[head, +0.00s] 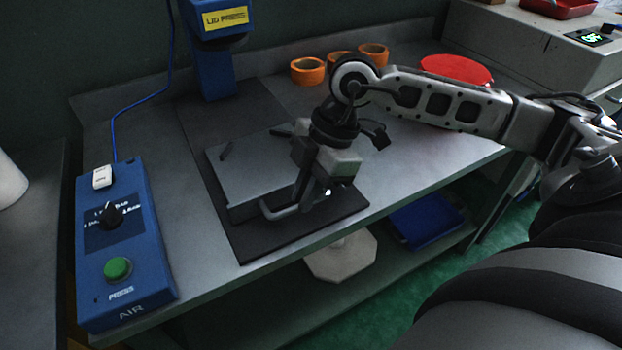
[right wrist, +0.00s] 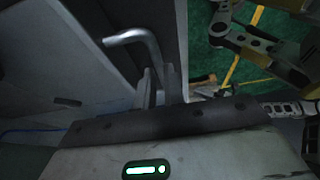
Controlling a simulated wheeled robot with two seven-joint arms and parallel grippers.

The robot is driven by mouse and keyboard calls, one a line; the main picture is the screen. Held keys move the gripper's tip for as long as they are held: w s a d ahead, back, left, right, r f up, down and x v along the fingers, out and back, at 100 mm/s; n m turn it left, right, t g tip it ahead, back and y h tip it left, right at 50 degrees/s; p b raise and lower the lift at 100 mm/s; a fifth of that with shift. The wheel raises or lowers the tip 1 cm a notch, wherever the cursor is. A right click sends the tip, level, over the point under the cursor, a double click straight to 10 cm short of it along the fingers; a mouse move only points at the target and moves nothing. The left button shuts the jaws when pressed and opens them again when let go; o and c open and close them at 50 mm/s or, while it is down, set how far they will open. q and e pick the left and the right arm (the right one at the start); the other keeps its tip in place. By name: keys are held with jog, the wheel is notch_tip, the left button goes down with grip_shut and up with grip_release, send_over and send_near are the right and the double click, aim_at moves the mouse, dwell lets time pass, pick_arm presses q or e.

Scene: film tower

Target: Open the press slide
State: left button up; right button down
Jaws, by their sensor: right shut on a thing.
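The press slide (head: 238,175) is a flat grey plate on a dark base plate (head: 262,247), in front of the blue lid press (head: 213,65). Its bent metal handle (head: 270,211) sticks out at the slide's front edge, and the handle also shows in the right wrist view (right wrist: 131,38). My right gripper (head: 309,200) is at the handle, its fingers shut on one end of the bar; in the right wrist view the fingers (right wrist: 158,88) stand on either side of it. The exact contact is partly hidden by the gripper. My left gripper is out of view.
A blue control box (head: 127,245) with a green button stands at the table's left front. Several orange rings (head: 307,70) and a red disc (head: 456,69) lie behind my right arm. A blue tray (head: 425,222) sits on the lower shelf. Bare table lies left of the base plate.

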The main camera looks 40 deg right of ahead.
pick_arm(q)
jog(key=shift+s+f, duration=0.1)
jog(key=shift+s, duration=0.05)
pick_arm(e)
jog(key=c, duration=1.5)
grip_release()
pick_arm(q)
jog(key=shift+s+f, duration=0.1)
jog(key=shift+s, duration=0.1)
pick_arm(e)
jog(key=shift+r, duration=0.1)
pick_arm(q)
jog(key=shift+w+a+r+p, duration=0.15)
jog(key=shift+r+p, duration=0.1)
jog(key=shift+p, duration=0.35)
pick_arm(e)
jog(key=v, duration=1.6)
jog(key=shift+s, duration=0.1)
